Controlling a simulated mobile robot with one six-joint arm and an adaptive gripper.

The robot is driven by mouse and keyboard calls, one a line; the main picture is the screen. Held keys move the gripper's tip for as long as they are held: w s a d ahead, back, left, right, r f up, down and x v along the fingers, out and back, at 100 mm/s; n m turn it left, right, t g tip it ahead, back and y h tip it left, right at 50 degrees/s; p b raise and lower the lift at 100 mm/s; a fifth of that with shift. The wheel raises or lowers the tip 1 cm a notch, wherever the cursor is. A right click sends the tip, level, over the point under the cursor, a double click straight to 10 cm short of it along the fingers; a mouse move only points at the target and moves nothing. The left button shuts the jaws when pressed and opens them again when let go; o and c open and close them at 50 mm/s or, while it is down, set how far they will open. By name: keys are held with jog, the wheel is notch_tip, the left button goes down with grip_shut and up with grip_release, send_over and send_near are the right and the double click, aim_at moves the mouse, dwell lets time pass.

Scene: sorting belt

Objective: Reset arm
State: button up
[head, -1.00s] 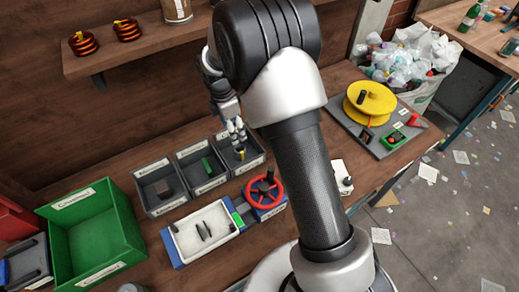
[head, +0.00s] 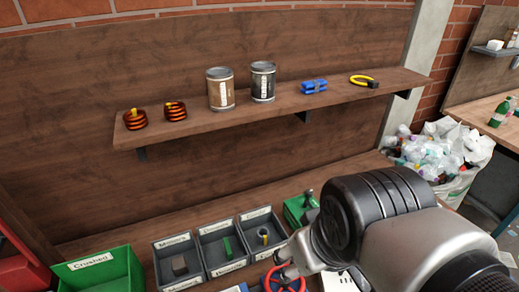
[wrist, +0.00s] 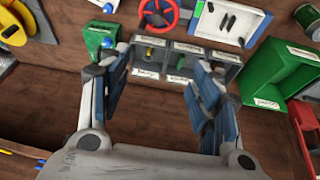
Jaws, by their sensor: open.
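My gripper (wrist: 161,68) is open in the wrist view, with nothing between its wide-spread fingers. It hangs above the bench, with the row of small grey bins beyond the fingertips. The middle bin (head: 212,230) holds a green piece (head: 228,247). The right bin (head: 256,216) holds a small yellow-topped piece (head: 263,235).
A shelf (head: 290,112) carries copper coils (head: 135,120), two cans (head: 220,90), a blue item (head: 313,87) and a yellow ring (head: 364,81).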

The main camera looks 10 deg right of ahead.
jog(key=shift+s+f+m, duration=0.15)
jog(key=shift+s+m, duration=0.2)
jog(key=shift+s, duration=0.2)
jog(key=shift+s+f+m, duration=0.15)
jog(key=shift+s+m, duration=0.2)
jog(key=shift+s, duration=0.2)
dwell(0.6)
